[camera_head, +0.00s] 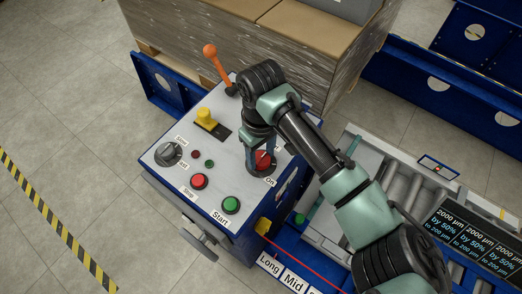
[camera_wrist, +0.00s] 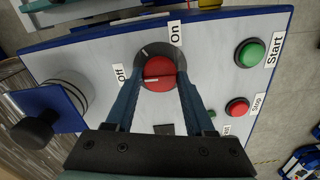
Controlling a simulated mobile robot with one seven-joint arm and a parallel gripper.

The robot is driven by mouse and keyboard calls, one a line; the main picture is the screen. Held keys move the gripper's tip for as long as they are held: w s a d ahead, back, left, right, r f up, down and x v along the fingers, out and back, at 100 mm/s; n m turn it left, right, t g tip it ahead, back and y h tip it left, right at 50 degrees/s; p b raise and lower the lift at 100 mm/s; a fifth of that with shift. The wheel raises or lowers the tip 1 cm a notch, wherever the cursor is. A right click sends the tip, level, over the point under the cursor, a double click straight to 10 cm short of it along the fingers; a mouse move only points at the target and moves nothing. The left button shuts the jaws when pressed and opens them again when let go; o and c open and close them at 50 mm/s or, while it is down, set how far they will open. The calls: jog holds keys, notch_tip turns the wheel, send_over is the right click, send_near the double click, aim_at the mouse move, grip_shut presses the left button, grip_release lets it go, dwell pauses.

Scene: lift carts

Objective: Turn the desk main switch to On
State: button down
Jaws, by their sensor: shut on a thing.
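The main switch is a red knob (camera_head: 264,160) on a round grey base, on the sloped white top of the desk (camera_head: 222,160). In the wrist view the red knob (camera_wrist: 159,70) sits between the On label (camera_wrist: 175,33) and the Off label (camera_wrist: 122,74). A white line on the knob lies toward the Off side. My gripper (camera_head: 261,150) reaches down from above, its blue fingers on opposite sides of the knob. In the wrist view my gripper (camera_wrist: 160,82) is shut on the knob. Its fingers hide part of the base.
The desk also carries a green Start button (camera_head: 231,204), a red Stop button (camera_head: 199,181), a grey rotary knob (camera_head: 168,154), a yellow switch (camera_head: 206,117) and an orange-topped lever (camera_head: 217,65). Stacked boards (camera_head: 300,65) stand behind. A roller conveyor (camera_head: 400,180) is at the right.

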aim_at(261, 157)
jog(key=m+p, duration=0.1)
jog(key=p, duration=0.1)
jog(key=m+p, duration=0.1)
jog(key=p, duration=0.1)
jog(key=shift+s+a+r+m, duration=0.1)
jog(key=shift+a+r+m, duration=0.05)
jog(key=shift+r+m, duration=0.15)
jog(key=m+p, duration=0.2)
jog(key=p, duration=0.1)
jog(key=shift+m+p, duration=0.3)
jog(key=shift+m, duration=0.1)
jog(key=m+p, duration=0.3)
jog(key=m, duration=0.1)
jog(key=shift+f, duration=0.2)
jog(key=shift+m+p, duration=0.5)
jog(key=shift+m, duration=0.5)
jog(key=shift+c, duration=1.3)
grip_release()
jog(key=shift+f, duration=0.1)
notch_tip(261, 157, up, 13)
